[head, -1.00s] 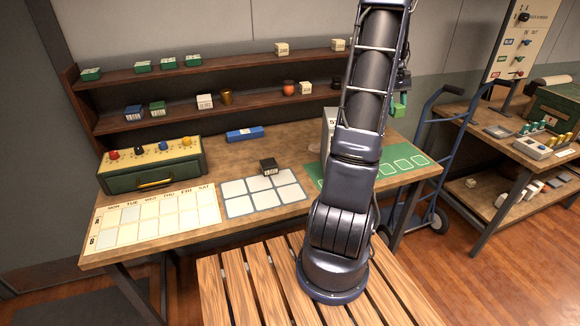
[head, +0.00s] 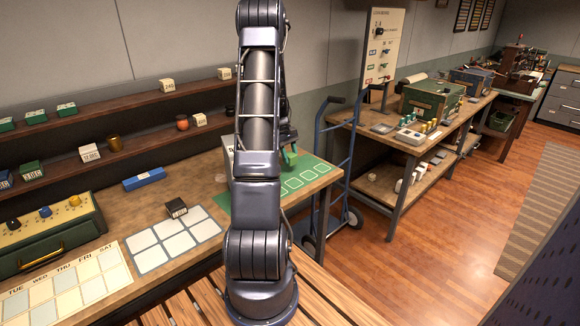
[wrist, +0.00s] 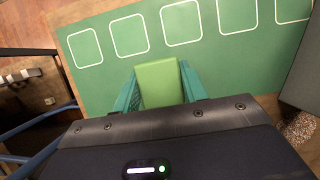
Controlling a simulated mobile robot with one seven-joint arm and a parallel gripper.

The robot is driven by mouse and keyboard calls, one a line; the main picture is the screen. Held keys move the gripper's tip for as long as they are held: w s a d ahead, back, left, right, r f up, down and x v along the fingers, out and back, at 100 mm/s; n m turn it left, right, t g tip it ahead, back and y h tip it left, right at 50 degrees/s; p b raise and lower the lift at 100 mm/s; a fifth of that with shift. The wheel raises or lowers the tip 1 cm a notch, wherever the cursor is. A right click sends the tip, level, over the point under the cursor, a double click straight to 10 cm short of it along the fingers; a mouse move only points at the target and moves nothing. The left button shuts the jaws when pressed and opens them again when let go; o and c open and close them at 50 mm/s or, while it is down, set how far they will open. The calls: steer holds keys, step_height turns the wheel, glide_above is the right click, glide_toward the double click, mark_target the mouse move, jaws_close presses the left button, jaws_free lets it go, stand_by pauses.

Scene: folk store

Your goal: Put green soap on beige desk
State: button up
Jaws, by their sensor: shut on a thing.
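The green soap (wrist: 159,84) is a light green block between the fingers of my gripper (wrist: 160,82) in the wrist view. My gripper is shut on it and holds it over the green mat (wrist: 105,65) with white outlined squares. In the head view the soap (head: 291,157) shows small to the right of my arm, near the mat (head: 318,172) at the right end of the wooden desk. My arm hides part of that desk. I cannot tell which surface is the beige desk; the wooden desk (head: 150,205) is brown-tan.
A hand truck (head: 335,170) stands right of the desk. Beyond it is a workbench (head: 420,145) with a green box (head: 432,100). A black block (head: 176,207) sits on a white-squared mat (head: 150,250), and shelves with small boxes line the wall. The wooden floor (head: 450,210) at right is open.

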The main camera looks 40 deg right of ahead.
mark_target(290, 173)
steer(key=shift+f, duration=2.45)
steer(key=shift+f, duration=0.1)
steer(key=o, duration=1)
